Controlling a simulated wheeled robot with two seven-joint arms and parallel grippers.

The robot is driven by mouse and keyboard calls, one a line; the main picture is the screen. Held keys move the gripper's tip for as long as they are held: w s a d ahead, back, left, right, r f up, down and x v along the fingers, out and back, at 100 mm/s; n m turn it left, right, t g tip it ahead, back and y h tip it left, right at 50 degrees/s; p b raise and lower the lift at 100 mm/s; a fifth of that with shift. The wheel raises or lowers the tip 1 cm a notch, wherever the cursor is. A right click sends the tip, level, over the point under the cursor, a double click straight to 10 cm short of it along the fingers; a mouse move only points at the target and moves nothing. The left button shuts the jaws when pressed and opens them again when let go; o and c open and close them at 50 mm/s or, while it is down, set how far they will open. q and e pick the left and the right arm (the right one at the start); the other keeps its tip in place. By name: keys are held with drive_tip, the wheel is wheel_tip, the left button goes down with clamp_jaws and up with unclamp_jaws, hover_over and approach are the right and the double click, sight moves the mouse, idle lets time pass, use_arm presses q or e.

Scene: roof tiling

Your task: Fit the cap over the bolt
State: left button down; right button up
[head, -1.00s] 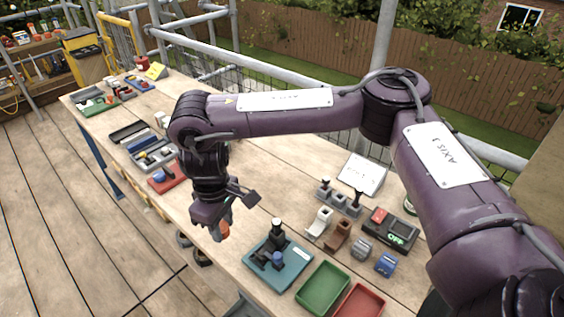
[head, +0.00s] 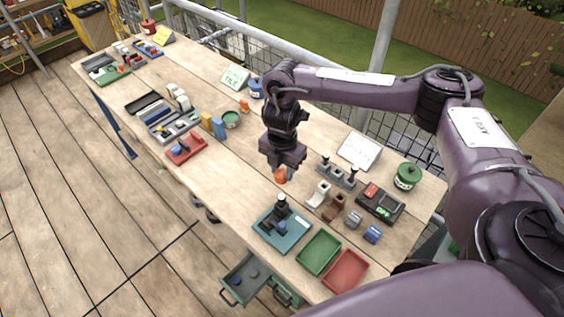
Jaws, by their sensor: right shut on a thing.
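My right gripper (head: 282,166) points down over the tabletop, shut on a small orange piece, which I take to be the cap (head: 281,175). Its upper part is hidden by the jaws. In the picture it is just above a teal tray (head: 273,243). On the tray stand a dark upright post (head: 281,204) and a shorter blue-topped piece (head: 282,227). I cannot tell for sure which one is the bolt. The orange piece is apart from both. My left gripper is not in view.
Right of the teal tray are a green tray (head: 319,253), a red tray (head: 345,271), white and brown holders, and a dark box with a green display (head: 381,204). An open drawer (head: 245,277) juts out below the front edge.

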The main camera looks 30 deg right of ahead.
hover_over(283, 195)
drive_tip(key=shift+a+f, duration=0.15)
drive_tip(key=shift+f, duration=2.25)
drive_tip(key=shift+f+b, duration=1.85)
drive_tip(key=shift+f, duration=0.75)
drive_tip(key=shift+f, duration=0.1)
drive_tip(key=shift+f, duration=0.5)
drive_tip(key=o, duration=1)
